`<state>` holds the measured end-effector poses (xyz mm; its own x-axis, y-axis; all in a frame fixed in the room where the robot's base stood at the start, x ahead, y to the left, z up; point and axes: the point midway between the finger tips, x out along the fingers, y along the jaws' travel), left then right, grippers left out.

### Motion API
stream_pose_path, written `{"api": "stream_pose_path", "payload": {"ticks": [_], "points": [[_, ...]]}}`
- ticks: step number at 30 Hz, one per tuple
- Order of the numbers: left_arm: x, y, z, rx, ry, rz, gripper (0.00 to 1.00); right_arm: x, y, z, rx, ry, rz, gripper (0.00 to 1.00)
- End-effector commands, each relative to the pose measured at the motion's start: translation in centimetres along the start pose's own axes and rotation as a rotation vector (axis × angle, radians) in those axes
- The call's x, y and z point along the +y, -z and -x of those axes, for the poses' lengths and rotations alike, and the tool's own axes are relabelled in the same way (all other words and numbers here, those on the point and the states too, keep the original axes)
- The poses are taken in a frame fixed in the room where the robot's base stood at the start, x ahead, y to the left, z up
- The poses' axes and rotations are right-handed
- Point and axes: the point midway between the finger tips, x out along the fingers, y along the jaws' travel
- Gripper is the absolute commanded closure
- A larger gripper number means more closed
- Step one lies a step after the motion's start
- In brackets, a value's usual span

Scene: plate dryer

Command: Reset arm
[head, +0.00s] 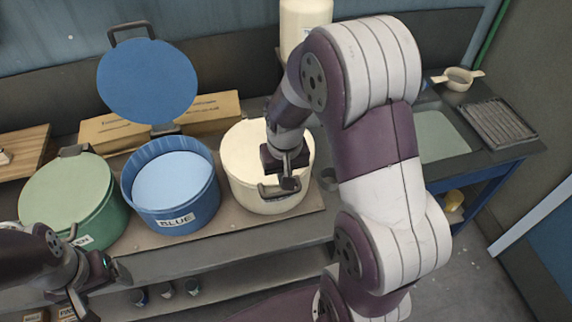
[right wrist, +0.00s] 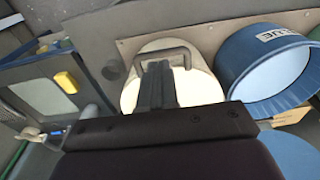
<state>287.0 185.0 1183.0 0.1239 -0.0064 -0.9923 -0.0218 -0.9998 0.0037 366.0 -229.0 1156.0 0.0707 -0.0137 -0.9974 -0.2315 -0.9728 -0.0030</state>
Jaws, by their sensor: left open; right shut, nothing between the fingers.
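My right gripper (head: 287,182) is shut and empty at the front edge of the cream drum (head: 243,155), close to its dark handle (head: 275,193). The right wrist view also shows its closed fingers (right wrist: 157,82) over the cream drum (right wrist: 203,88) and beside the handle (right wrist: 165,52); I cannot tell whether they touch it. My left gripper (head: 97,290) is open and empty at the lower left, in front of the green drum (head: 112,222). My right arm covers part of the bench to the right of the cream drum.
The blue drum (head: 196,222) stands open, its round blue lid (head: 147,82) raised behind it. The green lid (head: 66,190) is down. A cardboard box (head: 100,131) lies behind the drums. A strainer (head: 457,80) and dark rack (head: 497,122) sit at the right. Small jars (head: 166,290) stand below.

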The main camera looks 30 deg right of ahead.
Motion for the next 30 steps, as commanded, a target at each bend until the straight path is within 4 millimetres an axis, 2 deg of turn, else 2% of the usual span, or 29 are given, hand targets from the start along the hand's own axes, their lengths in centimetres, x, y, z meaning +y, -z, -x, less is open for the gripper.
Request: {"api": "stream_pose_path", "payload": {"ticks": [3, 7, 16, 17, 19, 21, 25, 30], "points": [[0.0, -0.1, -0.9, 0.001, 0.000, 0.000, 0.17, 0.0, -0.2, 2.5, 0.007, 0.001, 0.000, 1.00], [0.0, -0.1, -1.1, 0.001, 0.000, 0.000, 0.17, 0.0, -0.4, 4.3, 0.005, 0.001, 0.000, 1.00], [0.0, -0.1, -1.0, 0.002, 0.000, 0.000, 0.17, 0.0, -0.3, 5.0, 0.016, 0.002, 0.009, 1.00], [0.0, -0.1, -1.0, 0.002, 0.000, 0.000, 0.17, 0.0, -0.4, 4.7, 0.027, 0.003, 0.022, 1.00], [0.0, -0.1, -1.9, 0.002, 0.000, 0.000, 0.17, -0.2, -2.0, 2.9, 0.044, 0.007, 0.064, 1.00], [0.0, -0.4, -4.1, 0.002, 0.000, 0.000, 0.17, -0.9, -4.5, -0.1, 0.057, 0.012, 0.129, 1.00], [0.0, -0.8, -7.5, 0.001, 0.000, 0.000, 0.17, -2.2, -8.6, -4.2, 0.056, 0.020, 0.229, 1.00], [0.0, -0.9, -7.9, 0.000, 0.000, 0.000, 0.17, -2.8, -9.0, -4.5, 0.056, 0.023, 0.254, 1.00]]}}
